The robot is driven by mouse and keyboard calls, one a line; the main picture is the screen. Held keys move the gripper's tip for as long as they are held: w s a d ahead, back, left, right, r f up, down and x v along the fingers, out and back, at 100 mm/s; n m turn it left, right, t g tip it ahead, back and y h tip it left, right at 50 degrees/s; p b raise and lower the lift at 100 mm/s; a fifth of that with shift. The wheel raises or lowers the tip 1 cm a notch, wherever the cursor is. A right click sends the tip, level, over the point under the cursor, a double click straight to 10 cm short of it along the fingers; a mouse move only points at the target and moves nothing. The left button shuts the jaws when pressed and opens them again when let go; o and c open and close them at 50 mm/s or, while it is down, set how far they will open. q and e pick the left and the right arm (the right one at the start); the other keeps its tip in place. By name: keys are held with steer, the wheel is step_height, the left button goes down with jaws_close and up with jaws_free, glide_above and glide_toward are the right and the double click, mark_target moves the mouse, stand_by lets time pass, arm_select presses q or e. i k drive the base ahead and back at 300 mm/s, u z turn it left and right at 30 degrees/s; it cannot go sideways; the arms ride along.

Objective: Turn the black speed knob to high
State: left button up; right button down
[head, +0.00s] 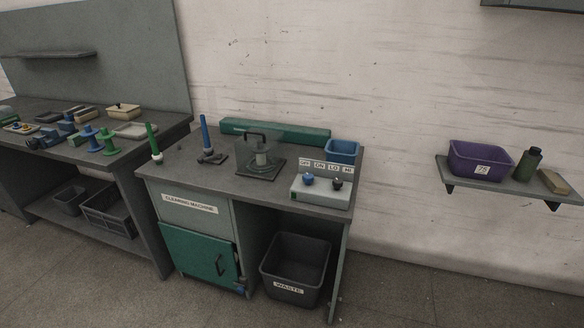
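The black speed knob (337,184) sits on the right part of a light grey control box (318,197) at the front right of the grey bench. A blue knob (309,179) sits to its left on the same box. Small label plates behind them read OFF, ON, LO (333,168) and HI (347,169). The black knob is too small to tell which way it points. Neither of my grippers is in the head view.
A waste bin (294,269) stands underneath. A wall shelf (511,190) is at right. Floor in front is clear.

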mark_target(338, 184)
steer(key=u, duration=0.15)
steer(key=i, duration=0.8)
steer(key=z, duration=0.55)
steer(key=i, duration=0.5)
steer(key=z, duration=0.45)
